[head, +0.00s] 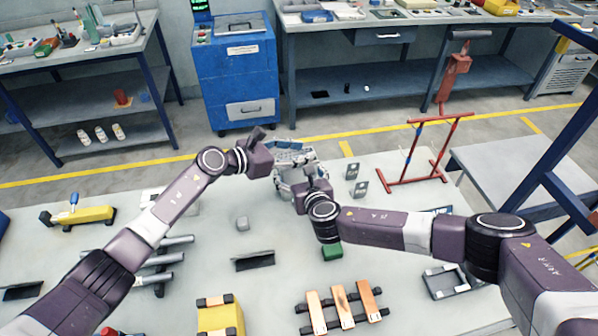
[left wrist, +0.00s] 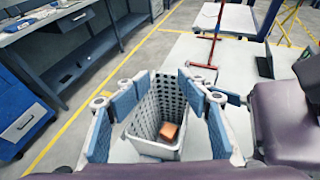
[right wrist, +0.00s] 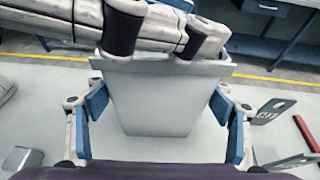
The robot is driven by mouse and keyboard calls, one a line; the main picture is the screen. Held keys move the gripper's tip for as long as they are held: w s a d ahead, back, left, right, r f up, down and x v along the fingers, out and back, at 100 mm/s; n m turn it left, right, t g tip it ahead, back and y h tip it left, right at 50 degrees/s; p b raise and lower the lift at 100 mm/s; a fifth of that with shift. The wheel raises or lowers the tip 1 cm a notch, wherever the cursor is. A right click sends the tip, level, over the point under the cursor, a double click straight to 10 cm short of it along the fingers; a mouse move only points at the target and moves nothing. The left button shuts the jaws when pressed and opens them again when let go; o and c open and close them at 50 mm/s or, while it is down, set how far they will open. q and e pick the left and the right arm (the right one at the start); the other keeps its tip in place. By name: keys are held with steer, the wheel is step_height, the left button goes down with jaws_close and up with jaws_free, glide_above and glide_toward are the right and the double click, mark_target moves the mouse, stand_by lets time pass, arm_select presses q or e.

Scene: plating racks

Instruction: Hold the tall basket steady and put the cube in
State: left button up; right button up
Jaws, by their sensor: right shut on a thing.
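The tall basket is light grey with perforated walls and stands upright on the table; the left wrist view looks down into it (left wrist: 150,148). The orange-brown cube (left wrist: 169,131) shows low inside the basket, apart from the left finger pads. My left gripper (left wrist: 155,82) is open above the basket's mouth, its blue pads spread wide. My right gripper (right wrist: 160,97) is shut on the basket, with blue pads on both sides of its plain wall (right wrist: 165,105). In the head view, the left gripper (head: 288,153) and right gripper (head: 297,178) mostly cover the basket and hide the cube.
A red frame stand (head: 425,150) and small grey brackets (head: 358,180) stand right of the basket. A green block (head: 332,252), a slatted wooden rack (head: 343,308) and a yellow block (head: 220,317) lie nearer.

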arm_select(q)
steer(key=shift+g, duration=0.3)
steer(key=f, duration=0.1)
steer(key=s+f, duration=0.1)
steer(key=f, duration=0.1)
steer(key=shift+s+a+f, duration=0.25)
steer(key=shift+a+f, duration=0.1)
steer(key=shift+a, duration=0.05)
arm_select(e)
steer(key=shift+a+r, duration=0.15)
steer(key=shift+a, duration=0.15)
steer(key=shift+w+d+f, duration=0.15)
steer(key=shift+w+f, duration=0.2)
steer(key=shift+w, duration=0.05)
steer(key=shift+s, duration=0.15)
arm_select(q)
steer(key=s+a+r, duration=0.5)
steer(key=a+r, duration=0.2)
steer(key=a, duration=0.1)
steer(key=shift+a+r, duration=0.3)
steer(key=shift+r, duration=0.1)
arm_select(e)
steer(key=shift+f, duration=0.1)
steer(key=o, duration=1.4)
